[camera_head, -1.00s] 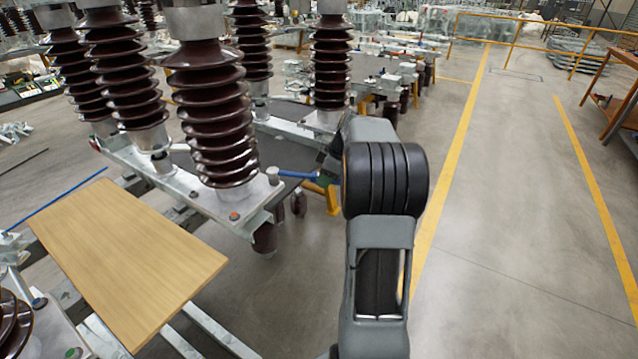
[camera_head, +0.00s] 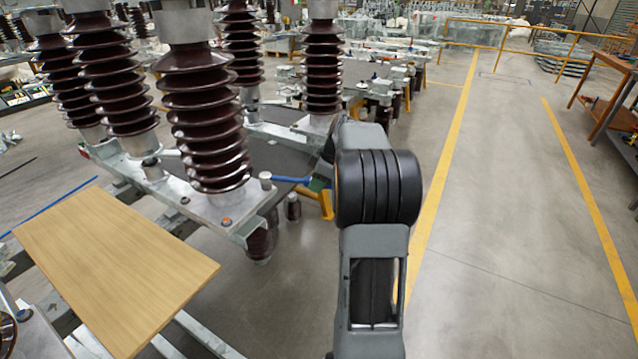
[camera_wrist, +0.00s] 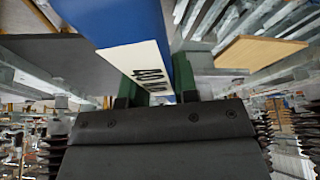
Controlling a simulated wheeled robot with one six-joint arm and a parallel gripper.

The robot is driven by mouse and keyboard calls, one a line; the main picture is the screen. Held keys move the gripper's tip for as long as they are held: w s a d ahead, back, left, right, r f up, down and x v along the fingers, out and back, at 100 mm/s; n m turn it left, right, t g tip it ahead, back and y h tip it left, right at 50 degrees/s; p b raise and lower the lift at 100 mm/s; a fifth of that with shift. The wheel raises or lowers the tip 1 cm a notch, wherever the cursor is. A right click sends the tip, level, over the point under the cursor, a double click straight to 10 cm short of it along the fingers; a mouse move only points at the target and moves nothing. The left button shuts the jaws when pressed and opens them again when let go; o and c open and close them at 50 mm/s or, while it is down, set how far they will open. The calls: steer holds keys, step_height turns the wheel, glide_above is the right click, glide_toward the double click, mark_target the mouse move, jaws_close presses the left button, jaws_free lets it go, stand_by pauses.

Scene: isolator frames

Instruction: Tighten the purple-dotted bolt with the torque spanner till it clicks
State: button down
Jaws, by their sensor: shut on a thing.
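The blue torque spanner (camera_head: 290,179) reaches left from my gripper (camera_head: 318,183) to the right end of a grey metal base plate. Its head end is at a small upright metal cylinder (camera_head: 265,178) there; I cannot tell how it seats on a bolt. In the wrist view the spanner (camera_wrist: 115,22) is large and blue with a white marked label, between the green fingers of my gripper (camera_wrist: 160,88), which is shut on it. A bolt with an orange-red mark (camera_head: 227,221) sits on the plate's front edge. No purple dot can be made out.
Tall brown ribbed insulators (camera_head: 205,120) stand on the plate, close left of the spanner. A wooden board (camera_head: 115,265) lies at the front left. A yellow stand part (camera_head: 327,205) is below my gripper. Clear floor (camera_head: 490,220) lies to the right.

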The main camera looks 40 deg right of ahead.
steer(key=shift+r+p, duration=2.7)
steer(key=shift+r, duration=0.9)
